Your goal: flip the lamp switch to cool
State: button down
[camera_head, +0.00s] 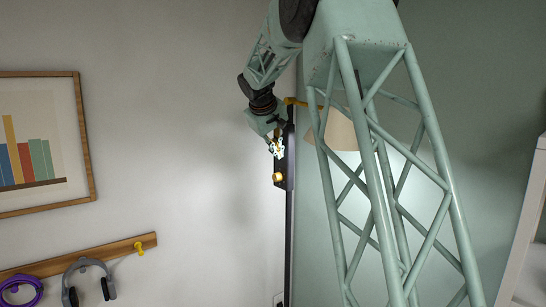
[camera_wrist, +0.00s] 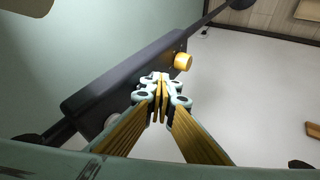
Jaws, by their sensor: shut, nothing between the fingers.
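The lamp (camera_head: 289,225) has a thin black pole near the wall corner and a beige shade (camera_head: 341,131), partly hidden behind my column. A dark control box (camera_head: 291,160) sits on the pole, and it fills the middle of the wrist view (camera_wrist: 120,85). A round brass knob (camera_head: 278,177) is low on the box in the head view; it also shows in the wrist view (camera_wrist: 183,61). My gripper (camera_head: 278,149) is shut and empty at the box front, above the knob. In the wrist view its fingertips (camera_wrist: 161,80) overlap the box edge. Contact and switch setting cannot be told.
A framed bar-chart picture (camera_head: 88,140) hangs on the left wall. Below it, a wooden rail (camera_head: 70,260) carries a yellow hook (camera_head: 139,248), grey headphones (camera_head: 85,268) and a purple item (camera_head: 18,282). The wall between picture and lamp is clear.

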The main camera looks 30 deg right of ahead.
jog(key=shift+d+r, duration=0.1)
jog(key=shift+d, duration=0.05)
dwell(0.3)
jog(key=shift+r+p, duration=0.5)
jog(key=shift+r, duration=0.25)
jog(key=a+f+b+v, duration=0.1)
jog(key=a+v, duration=0.1)
jog(key=v, duration=1)
jog(key=shift+w+a+b, duration=0.2)
jog(key=shift+a+b, duration=0.1)
jog(key=shift+a, duration=0.05)
jog(key=shift+f+y+p, duration=0.15)
jog(key=shift+y+p, duration=0.15)
jog(key=shift+p, duration=0.4)
jog(key=shift+a+f+p, duration=0.1)
jog(key=shift+f+p, duration=0.1)
jog(key=shift+p, duration=0.1)
